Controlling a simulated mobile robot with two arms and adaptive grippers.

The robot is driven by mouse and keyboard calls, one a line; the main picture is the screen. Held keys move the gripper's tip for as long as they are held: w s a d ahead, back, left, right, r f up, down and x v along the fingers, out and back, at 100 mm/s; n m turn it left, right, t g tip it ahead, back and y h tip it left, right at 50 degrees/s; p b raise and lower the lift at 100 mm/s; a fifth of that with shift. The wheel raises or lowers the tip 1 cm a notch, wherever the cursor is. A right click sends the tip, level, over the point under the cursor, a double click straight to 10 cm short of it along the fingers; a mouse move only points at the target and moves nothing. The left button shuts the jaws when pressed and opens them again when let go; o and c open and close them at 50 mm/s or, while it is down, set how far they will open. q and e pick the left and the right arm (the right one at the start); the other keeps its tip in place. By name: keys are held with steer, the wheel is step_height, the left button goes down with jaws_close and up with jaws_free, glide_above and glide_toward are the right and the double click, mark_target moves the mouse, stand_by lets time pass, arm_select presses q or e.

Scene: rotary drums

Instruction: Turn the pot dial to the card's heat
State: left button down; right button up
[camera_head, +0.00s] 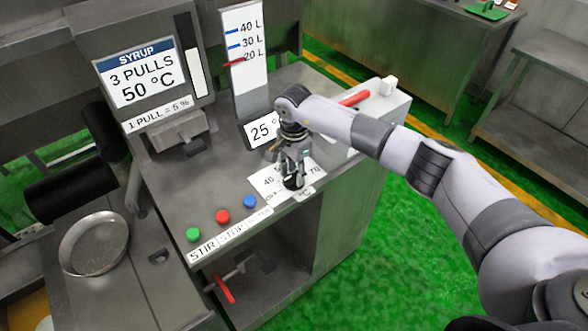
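The card (138,78) on the grey machine reads "SYRUP, 3 PULLS, 50 °C", with "1 PULL = 5 %" below it. The pot dial (293,182) is a dark knob on a white scale plate (268,181) at the counter's front edge; 40 and 70 can be read, the rest is partly covered. A small display (262,131) behind it starts with "25", its right part hidden by my arm. My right gripper (293,177) points down at the dial, with its fingers around or just above the knob. I cannot tell whether they grip it. My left gripper is not in view.
Green, red (222,216) and blue buttons sit left of the dial, with STIR and STOP labels. A litre gauge (244,60) stands behind. A red-handled lever (222,288) is below the counter. A round metal pan (93,244) is at left. Green floor is open at right.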

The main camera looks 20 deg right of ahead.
steer(key=shift+c, duration=0.4)
jaws_close()
